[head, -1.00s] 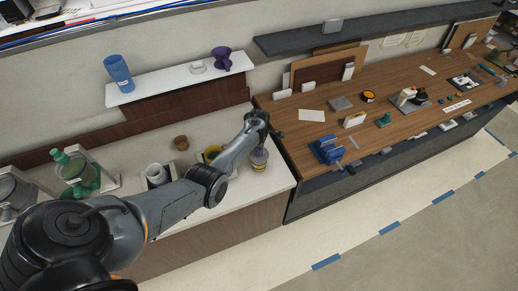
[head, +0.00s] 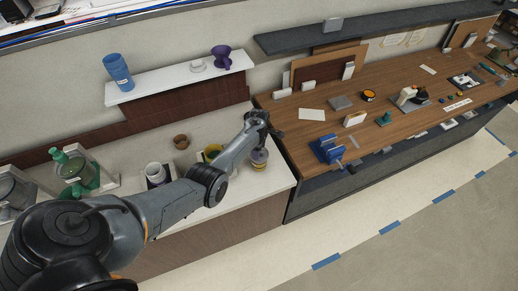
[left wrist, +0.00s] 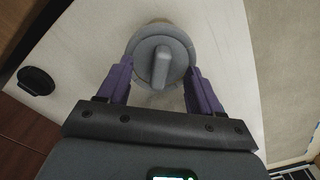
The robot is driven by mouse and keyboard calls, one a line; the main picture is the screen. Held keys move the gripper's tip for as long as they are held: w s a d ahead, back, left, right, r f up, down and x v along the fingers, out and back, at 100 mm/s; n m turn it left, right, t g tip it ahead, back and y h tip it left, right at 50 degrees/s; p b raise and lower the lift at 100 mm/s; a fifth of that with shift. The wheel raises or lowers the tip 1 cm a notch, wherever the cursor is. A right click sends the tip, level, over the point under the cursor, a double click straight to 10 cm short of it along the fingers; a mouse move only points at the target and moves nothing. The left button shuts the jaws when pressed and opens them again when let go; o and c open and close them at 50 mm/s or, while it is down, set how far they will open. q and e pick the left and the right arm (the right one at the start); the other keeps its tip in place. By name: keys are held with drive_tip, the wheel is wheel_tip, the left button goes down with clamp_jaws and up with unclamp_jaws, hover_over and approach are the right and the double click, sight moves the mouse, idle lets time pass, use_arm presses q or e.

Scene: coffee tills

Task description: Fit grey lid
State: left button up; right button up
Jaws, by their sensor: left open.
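The grey lid (left wrist: 153,74) is round with a raised bar handle across its top, seen from above in the left wrist view. My left gripper (left wrist: 160,88) is open, its two purple fingers on either side of the lid's near part. In the head view my left gripper (head: 259,150) points down over a small cup (head: 258,166) with a yellowish band near the counter's right end. The lid appears to be over this cup; whether it is fully seated I cannot tell. My right gripper is out of view.
A dark oval object (left wrist: 36,81) lies on the pale counter in the left wrist view. In the head view, a white container (head: 156,174) and a small brown pot (head: 181,141) stand left of the gripper. A wooden counter (head: 285,110) with a blue tool (head: 327,149) adjoins on the right.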

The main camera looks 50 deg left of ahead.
use_arm(q)
drive_tip(key=shift+r+p, duration=0.95)
drive_tip(key=shift+r, duration=3.05)
